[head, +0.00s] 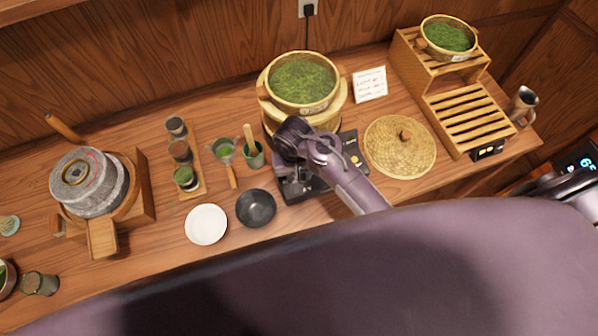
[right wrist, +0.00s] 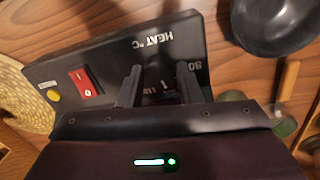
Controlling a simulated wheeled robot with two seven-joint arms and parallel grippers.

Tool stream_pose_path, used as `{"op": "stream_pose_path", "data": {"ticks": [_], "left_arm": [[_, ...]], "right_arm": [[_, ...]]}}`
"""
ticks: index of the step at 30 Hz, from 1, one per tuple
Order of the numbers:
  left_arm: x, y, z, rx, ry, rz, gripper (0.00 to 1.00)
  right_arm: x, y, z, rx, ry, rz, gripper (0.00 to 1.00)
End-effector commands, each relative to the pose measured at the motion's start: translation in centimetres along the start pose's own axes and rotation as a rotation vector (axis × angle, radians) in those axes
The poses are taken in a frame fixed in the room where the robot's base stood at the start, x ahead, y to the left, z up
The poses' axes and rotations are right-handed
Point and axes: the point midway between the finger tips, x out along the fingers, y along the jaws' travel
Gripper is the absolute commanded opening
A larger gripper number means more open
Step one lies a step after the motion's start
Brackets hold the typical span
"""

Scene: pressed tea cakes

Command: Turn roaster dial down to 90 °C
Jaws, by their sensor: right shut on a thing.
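The roaster (head: 330,118) stands at the back middle with a bamboo basket of green leaves (head: 303,82) on top. Its black control panel (right wrist: 110,45) shows upside down in the right wrist view, with "HEAT °C" and scale numbers printed on it. My right gripper (right wrist: 160,82) is shut on the dark dial (right wrist: 158,68), one finger on each side of it. The fingers and gripper body cover part of the scale, and I cannot read the dial's setting. In the head view my right gripper (head: 293,187) hides the dial. My left gripper is in neither view.
A red switch (right wrist: 86,82) and a yellow button (right wrist: 54,96) sit on the panel beside the dial. A black bowl (head: 256,208) and white dish (head: 206,224) stand left of my gripper. A woven lid (head: 400,147) lies to the right, near a wooden rack (head: 465,115).

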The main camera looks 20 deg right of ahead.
Motion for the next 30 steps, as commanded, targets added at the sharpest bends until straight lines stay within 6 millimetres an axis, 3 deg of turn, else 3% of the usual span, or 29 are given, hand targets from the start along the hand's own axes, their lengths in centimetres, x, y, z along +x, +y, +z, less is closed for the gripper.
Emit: {"op": "stream_pose_path", "data": {"ticks": [15,30], "left_arm": [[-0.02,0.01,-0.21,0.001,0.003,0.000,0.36],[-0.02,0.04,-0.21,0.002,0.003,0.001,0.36]], "right_arm": [[-0.07,0.07,0.00,-0.365,0.026,0.000,0.09],[-0.08,0.07,0.01,-0.467,0.033,0.000,0.09]]}}
